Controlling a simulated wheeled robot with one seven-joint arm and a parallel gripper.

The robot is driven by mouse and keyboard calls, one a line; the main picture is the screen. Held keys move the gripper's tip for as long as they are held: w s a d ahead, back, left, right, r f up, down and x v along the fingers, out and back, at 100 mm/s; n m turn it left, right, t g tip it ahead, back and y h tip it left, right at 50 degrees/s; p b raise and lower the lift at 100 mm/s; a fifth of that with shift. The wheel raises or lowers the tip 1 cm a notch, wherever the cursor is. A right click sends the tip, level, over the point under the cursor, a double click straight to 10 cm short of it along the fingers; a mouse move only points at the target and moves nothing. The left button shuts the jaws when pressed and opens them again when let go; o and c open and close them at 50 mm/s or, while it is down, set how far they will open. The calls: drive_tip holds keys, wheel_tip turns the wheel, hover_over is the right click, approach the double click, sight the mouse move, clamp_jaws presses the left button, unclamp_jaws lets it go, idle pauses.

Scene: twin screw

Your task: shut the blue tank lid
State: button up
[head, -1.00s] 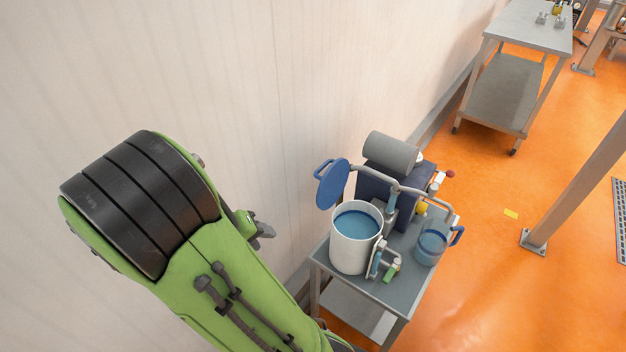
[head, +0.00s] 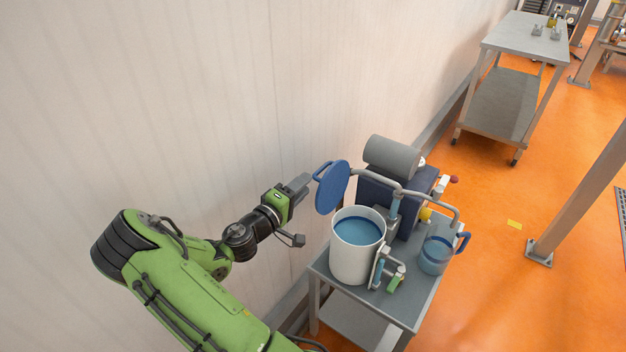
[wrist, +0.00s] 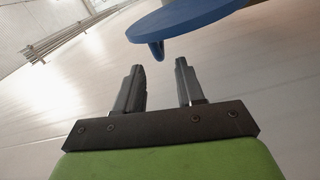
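The blue tank lid (head: 333,187) stands raised and tilted upright above the left side of the white tank (head: 357,252). The tank's mouth is uncovered and blue liquid shows inside. The lid has a loop handle (head: 321,170) on its left side. My gripper (head: 303,183) is just left of the handle, close to it. In the wrist view the two fingers of my gripper (wrist: 159,75) are apart with nothing between them. The lid's edge (wrist: 185,18) and its handle (wrist: 157,50) show just beyond the fingertips. I see no contact.
The tank stands on a grey cart (head: 408,305) beside a motor (head: 391,157), bent pipes and small valves. A blue jug (head: 434,256) stands at the cart's right. The pale wall (head: 230,100) is close behind my arm.

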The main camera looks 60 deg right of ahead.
sight(327, 185)
drive_tip(key=d, duration=0.5)
drive_tip(key=shift+s+d, duration=0.1)
drive_tip(key=shift+s, duration=0.3)
drive_tip(key=shift+c, duration=0.3)
drive_tip(key=shift+f, duration=0.1)
clamp_jaws()
